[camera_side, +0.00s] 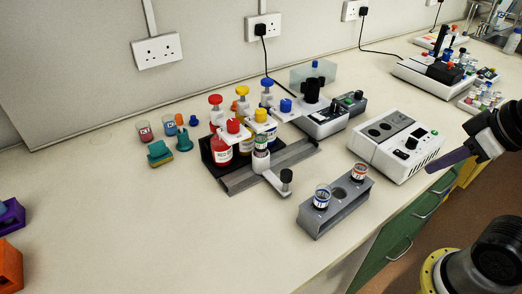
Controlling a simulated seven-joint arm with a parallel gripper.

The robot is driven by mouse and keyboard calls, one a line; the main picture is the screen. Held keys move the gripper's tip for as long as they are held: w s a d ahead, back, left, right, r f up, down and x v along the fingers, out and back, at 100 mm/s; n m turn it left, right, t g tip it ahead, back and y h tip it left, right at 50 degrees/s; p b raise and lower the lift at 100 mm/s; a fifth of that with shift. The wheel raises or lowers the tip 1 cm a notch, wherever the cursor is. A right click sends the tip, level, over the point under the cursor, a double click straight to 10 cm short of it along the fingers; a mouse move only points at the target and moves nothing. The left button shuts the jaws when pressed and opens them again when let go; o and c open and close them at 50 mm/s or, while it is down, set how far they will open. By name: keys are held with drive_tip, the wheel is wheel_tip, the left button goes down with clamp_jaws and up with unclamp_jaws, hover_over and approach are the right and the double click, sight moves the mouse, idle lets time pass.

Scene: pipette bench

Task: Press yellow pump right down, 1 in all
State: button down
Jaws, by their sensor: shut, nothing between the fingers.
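The yellow pump (242,91) is in the middle of a row of pumps on a dark rack, left of centre. Its round yellow head stands raised on a pale stem, about level with its neighbours. A red pump (215,100) stands to its left and a blue pump (267,83) to its right. A small vial (261,144) stands in front of the rack, on a rail, below a yellow cap. The bottle under the yellow pump is mostly hidden. My gripper (431,169), with purple fingers, is shut and empty at the right, well away from the pumps.
A grey block (336,211) holding two vials stands in front right of the pumps. A white device (395,146) lies between the block and my gripper. A control box (325,124) stands behind the rail.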

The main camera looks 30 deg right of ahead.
drive_tip(key=w+a+r+n+t, duration=0.2)
drive_tip(key=w+r+n, duration=0.2)
drive_tip(key=w+r, duration=0.65)
drive_tip(key=w+a+r+n+t, duration=0.2)
drive_tip(key=w+r+n, duration=0.2)
drive_tip(key=w+r, duration=0.65)
drive_tip(key=n+y, duration=0.2)
drive_tip(key=n, duration=0.1)
hover_over(247, 89)
wheel_tip(247, 89, down, 7)
drive_tip(key=shift+g, duration=0.3)
drive_tip(key=shift+f, duration=4.3)
